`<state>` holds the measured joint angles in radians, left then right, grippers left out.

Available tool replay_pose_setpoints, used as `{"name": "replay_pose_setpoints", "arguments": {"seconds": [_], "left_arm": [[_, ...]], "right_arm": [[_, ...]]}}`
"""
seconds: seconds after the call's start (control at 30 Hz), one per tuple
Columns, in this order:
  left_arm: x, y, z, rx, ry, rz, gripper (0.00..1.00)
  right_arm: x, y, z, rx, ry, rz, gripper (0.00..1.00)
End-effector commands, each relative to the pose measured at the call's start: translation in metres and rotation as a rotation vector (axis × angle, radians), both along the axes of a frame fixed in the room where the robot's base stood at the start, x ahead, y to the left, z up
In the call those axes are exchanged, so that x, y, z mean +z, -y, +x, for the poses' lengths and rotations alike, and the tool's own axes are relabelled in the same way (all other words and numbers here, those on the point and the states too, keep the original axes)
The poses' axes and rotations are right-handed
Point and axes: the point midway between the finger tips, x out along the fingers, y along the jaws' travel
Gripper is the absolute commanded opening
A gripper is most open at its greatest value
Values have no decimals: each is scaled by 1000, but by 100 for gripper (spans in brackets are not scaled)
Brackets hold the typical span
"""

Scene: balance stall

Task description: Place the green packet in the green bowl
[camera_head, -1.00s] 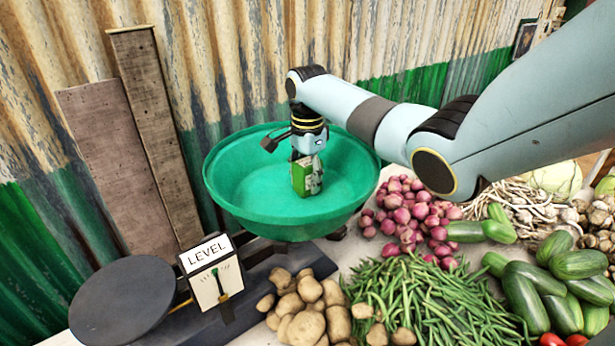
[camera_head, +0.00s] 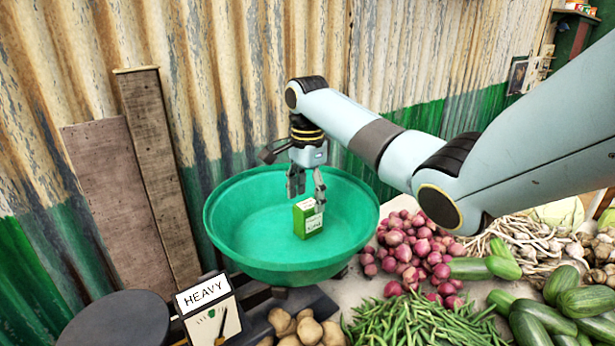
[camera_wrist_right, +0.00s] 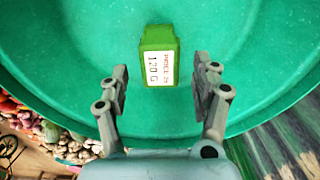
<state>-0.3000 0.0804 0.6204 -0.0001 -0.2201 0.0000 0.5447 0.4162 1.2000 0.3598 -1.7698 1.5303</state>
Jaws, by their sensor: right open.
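The green packet (camera_head: 308,220) stands inside the green bowl (camera_head: 230,235), on its bottom. In the right wrist view the packet (camera_wrist_right: 159,56) shows a white label reading "120 G" and lies beyond the fingertips, with green bowl surface (camera_wrist_right: 80,50) around it. My right gripper (camera_head: 306,189) is open and empty just above the packet, its fingers apart from it. In the wrist view the two fingers (camera_wrist_right: 162,80) are spread wide. My left gripper is not in view.
The scale's sign (camera_head: 203,293) reads "HEAVY" beside a dark round plate (camera_head: 118,322). Onions (camera_head: 420,250), potatoes (camera_head: 300,328), green beans (camera_head: 420,320) and cucumbers (camera_head: 540,312) crowd the right. Wooden boards (camera_head: 155,170) lean on the corrugated wall behind.

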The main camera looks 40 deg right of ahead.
Motion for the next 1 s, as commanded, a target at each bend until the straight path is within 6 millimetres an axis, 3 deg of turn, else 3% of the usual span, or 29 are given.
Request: {"name": "replay_pose_setpoints", "arguments": {"seconds": [0.2, 0.4, 1.0], "left_arm": [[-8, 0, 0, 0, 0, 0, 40], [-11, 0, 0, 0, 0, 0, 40], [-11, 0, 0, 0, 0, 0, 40]], "right_arm": [[44, 0, 1, 0, 2, -1, 65], [64, 0, 0, -1, 0, 0, 65], [66, 0, 0, -1, -1, 0, 65]]}}
